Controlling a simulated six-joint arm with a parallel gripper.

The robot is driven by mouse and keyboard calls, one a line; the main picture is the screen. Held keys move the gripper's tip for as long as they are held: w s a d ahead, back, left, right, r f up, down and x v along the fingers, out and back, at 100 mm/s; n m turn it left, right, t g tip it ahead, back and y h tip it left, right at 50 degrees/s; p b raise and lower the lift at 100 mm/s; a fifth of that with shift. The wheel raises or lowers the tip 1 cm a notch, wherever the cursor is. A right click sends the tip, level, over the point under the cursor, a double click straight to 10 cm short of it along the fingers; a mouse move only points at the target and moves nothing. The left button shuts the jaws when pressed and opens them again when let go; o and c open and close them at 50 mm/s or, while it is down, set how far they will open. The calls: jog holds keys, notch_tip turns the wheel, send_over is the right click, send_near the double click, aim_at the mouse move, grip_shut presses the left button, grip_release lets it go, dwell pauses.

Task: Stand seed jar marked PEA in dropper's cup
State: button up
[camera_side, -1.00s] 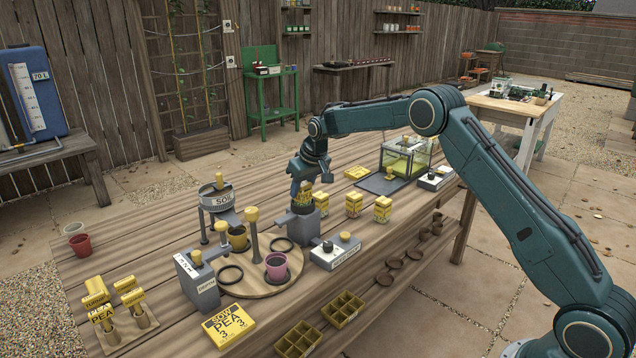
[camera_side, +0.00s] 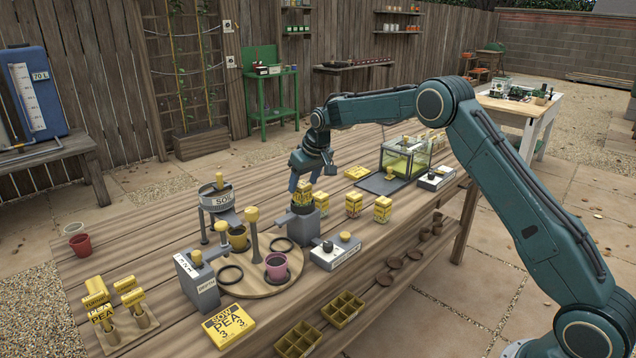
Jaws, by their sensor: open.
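A yellow seed jar (camera_side: 304,199) with dark marks stands upright in the grey dropper's cup (camera_side: 302,224) at the edge of the round wooden board. Its lower part is hidden inside the cup and its label is too small to read. My gripper (camera_side: 311,178) is open just above and behind this jar, its fingers pointing down. I cannot tell whether a finger still touches the jar's top. Two similar yellow jars, a nearer one (camera_side: 382,209) and another (camera_side: 354,204), stand on the bench to the right.
A round board (camera_side: 262,287) holds a pink pot (camera_side: 277,266), a yellow pot and black rings. A yellow SOW PEA 3 card (camera_side: 228,325) lies in front. A grey button box (camera_side: 335,252) is right of the cup. A glass tank (camera_side: 408,158) stands farther back.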

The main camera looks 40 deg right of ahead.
jog(key=v, duration=0.9)
jog(key=shift+r, duration=0.2)
jog(key=s+a+r, duration=0.3)
jog(key=s+r, duration=0.3)
jog(key=s, duration=0.5)
jog(key=s+a+r, duration=0.4)
jog(key=s+r, duration=0.2)
jog(key=s, duration=0.5)
jog(key=s+a+f, duration=0.1)
jog(key=s+f, duration=0.2)
jog(key=s, duration=0.8)
jog(key=s+a+f+t, duration=0.1)
jog(key=s+f, duration=0.2)
jog(key=s, duration=0.8)
jog(key=shift+s+a+n, duration=0.3)
jog(key=shift+s+a, duration=0.05)
